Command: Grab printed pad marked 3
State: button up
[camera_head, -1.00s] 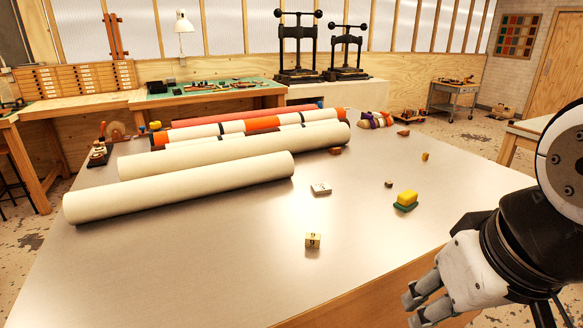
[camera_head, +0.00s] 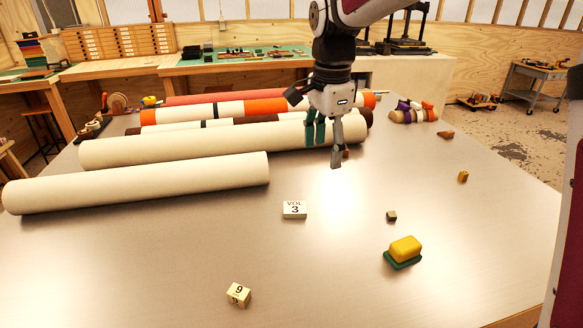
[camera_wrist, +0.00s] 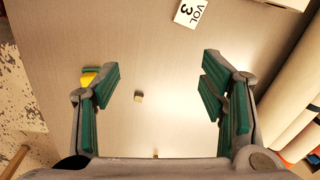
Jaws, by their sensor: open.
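The printed pad marked "VOL 3" (camera_head: 294,210) is a small white block with black lettering, lying flat on the metal table. In the wrist view the pad (camera_wrist: 192,14) shows at the top edge, partly cut off, beyond the fingertips. My gripper (camera_head: 326,146) hangs pointing down above the table, behind the pad and a little to its right in the head view. In the wrist view its green-padded fingers (camera_wrist: 160,85) are wide apart with nothing between them but table and a small dark cube farther below.
A cream roll (camera_head: 140,184) lies left of the pad, with more rolls behind. A block marked 9 (camera_head: 238,294) is at the front. A yellow block on a green base (camera_head: 404,251) and a small dark cube (camera_head: 391,216) lie to the right. Table around the pad is clear.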

jog(key=w+a+f+m+g, duration=0.1)
jog(key=w+a+f+m, duration=0.35)
jog(key=w+f, duration=0.25)
jog(key=p, duration=0.1)
send_over(295, 207)
notch_tip(295, 207, down, 8)
jog(key=shift+w+d, duration=0.1)
jog(key=shift+w, duration=0.05)
jog(key=shift+f+p, duration=0.55)
jog(key=shift+f, duration=2.1)
jog(key=c, duration=1)
